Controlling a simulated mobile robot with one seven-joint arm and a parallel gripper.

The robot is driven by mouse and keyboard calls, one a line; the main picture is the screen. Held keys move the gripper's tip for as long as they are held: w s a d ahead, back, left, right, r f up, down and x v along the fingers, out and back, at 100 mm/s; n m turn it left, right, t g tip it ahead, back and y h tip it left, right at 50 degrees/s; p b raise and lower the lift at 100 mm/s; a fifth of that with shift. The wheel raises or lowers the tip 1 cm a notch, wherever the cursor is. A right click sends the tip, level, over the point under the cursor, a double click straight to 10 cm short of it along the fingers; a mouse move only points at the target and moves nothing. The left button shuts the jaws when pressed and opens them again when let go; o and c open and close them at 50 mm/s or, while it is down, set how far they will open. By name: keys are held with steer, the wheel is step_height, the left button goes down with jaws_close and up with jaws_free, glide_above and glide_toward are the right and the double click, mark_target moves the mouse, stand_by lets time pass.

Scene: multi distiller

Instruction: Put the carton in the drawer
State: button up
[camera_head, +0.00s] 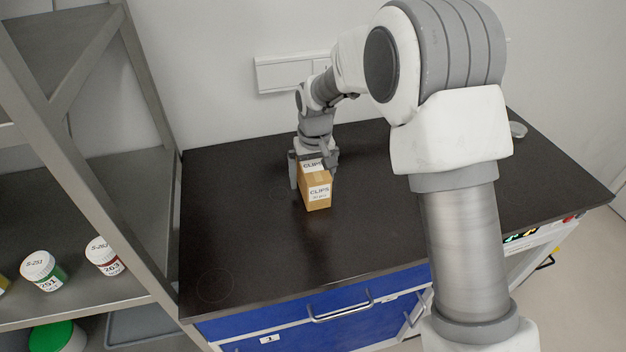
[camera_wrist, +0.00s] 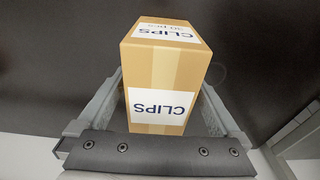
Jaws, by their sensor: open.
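The carton (camera_head: 316,192) is a tan box with white CLIPS labels, standing on the dark countertop (camera_head: 240,200). My gripper (camera_head: 313,177) is above and around it, with one finger on each side. In the wrist view the carton (camera_wrist: 165,70) lies between the two fingers of my gripper (camera_wrist: 160,100), which are open with small gaps at its sides. The blue drawer (camera_head: 300,340) is in the cabinet front below the counter, with a bar handle and a label marked 1. It looks shut.
A metal shelf rack (camera_head: 95,180) stands at the left with several labelled jars, among them a green one (camera_head: 43,270). A wall socket strip (camera_head: 290,72) is behind the counter. A small round dish (camera_head: 518,130) sits at the back right. The counter around the carton is clear.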

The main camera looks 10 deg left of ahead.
steer(key=shift+f, duration=0.15)
steer(key=shift+c, duration=0.3)
steer(key=c, duration=1.5)
